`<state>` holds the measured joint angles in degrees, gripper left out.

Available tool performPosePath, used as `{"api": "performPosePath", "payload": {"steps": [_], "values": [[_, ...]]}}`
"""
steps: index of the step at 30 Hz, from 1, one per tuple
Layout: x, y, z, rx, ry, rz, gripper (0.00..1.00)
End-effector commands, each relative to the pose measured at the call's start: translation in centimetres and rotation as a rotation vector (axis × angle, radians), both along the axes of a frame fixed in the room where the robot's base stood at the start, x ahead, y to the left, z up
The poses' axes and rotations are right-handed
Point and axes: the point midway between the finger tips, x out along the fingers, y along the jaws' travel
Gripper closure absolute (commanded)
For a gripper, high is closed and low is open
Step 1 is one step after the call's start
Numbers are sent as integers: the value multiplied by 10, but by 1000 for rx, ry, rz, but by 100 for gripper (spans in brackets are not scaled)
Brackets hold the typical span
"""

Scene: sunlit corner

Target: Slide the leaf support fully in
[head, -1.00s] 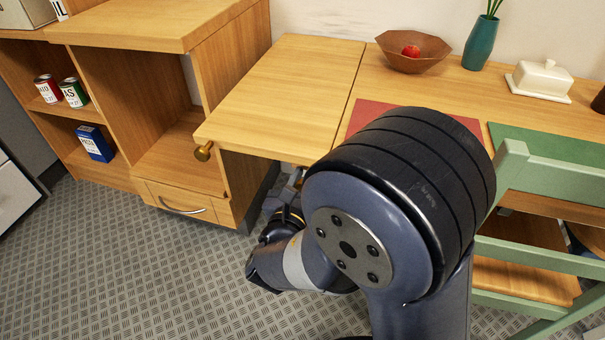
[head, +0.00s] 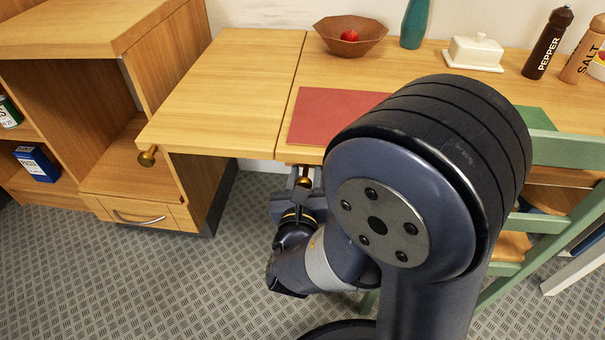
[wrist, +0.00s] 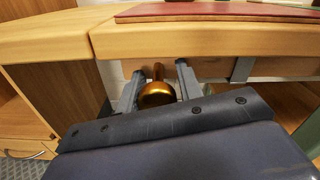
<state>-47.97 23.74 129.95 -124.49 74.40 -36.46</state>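The raised leaf (head: 215,80) lies level at the table's left end, with a brass knob (head: 148,156) at its front left corner. My gripper (head: 304,180) is under the table's front edge, right of the leaf seam. In the wrist view, my gripper (wrist: 160,80) has its two fingers on either side of another brass knob (wrist: 157,94) and looks shut on it, without a visible gap. This knob seems to belong to the leaf support, whose body is mostly hidden under the tabletop.
The fixed tabletop (head: 430,68) bears a red mat (head: 335,115), a bowl with a red fruit (head: 350,42) and a butter dish (head: 473,55). A green chair (head: 565,150) stands close at right. A wooden cabinet (head: 175,60) stands at left. The floor at front left is clear.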

Motion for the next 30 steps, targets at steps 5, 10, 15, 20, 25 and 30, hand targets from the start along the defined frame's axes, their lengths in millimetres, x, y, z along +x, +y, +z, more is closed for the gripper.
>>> {"api": "performPosePath", "payload": {"steps": [5, 10, 15, 20, 25, 30], "values": [[0, -2, -1, -2, 2, -4, 54], [0, -1, 0, -1, 2, -1, 48], [-1, 0, 0, 0, 1, 1, 48], [-12, 2, 0, 0, 3, 4, 48], [-34, 4, 1, -1, 2, 7, 48], [-57, 5, 1, -2, 3, 6, 48]]}}
